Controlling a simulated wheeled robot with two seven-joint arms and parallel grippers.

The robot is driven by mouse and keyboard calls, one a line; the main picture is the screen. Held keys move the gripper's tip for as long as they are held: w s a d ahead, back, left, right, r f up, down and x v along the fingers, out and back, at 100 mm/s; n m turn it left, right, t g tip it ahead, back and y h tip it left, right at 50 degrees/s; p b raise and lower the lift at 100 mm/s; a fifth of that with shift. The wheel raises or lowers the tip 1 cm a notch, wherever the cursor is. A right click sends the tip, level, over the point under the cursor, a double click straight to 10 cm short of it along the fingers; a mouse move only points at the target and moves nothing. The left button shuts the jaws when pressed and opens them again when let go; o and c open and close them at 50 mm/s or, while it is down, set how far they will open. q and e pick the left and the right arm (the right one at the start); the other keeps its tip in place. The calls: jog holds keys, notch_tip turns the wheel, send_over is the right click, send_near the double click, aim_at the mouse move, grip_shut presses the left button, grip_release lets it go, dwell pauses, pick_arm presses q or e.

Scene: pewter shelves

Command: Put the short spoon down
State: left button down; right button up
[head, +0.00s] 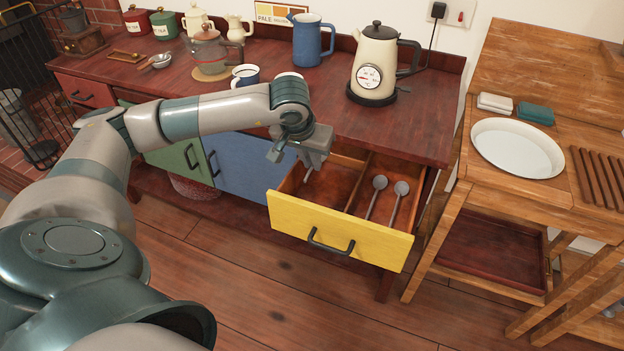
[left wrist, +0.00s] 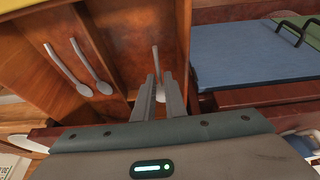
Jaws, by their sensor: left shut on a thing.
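My left gripper (head: 303,163) reaches down over the left part of the open yellow drawer (head: 340,234). It is shut on the short spoon, whose pale, narrow shape shows between and beyond the fingers in the left wrist view (left wrist: 155,59). In the head view the spoon (head: 308,174) is mostly hidden by the gripper. Whether it touches the drawer floor I cannot tell. Two grey spoons (head: 376,196) (head: 398,203) lie side by side in the compartment to the right, beyond a divider. My right gripper is not in view.
The red-brown counter (head: 300,105) overhangs the drawer's back. A wooden washstand with a white basin (head: 517,146) stands at right. The drawer's left compartment has free floor.

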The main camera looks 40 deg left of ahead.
aim_at(311, 168)
pick_arm(q)
notch_tip(311, 168, down, 3)
jog(key=shift+f, duration=0.25)
jog(key=shift+f+p, duration=0.35)
jog(key=shift+f, duration=1.7)
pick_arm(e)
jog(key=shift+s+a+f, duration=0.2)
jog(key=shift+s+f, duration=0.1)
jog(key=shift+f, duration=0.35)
pick_arm(q)
jog(key=shift+f+b, duration=0.25)
jog(key=shift+b, duration=0.2)
jog(key=c, duration=2.1)
grip_release()
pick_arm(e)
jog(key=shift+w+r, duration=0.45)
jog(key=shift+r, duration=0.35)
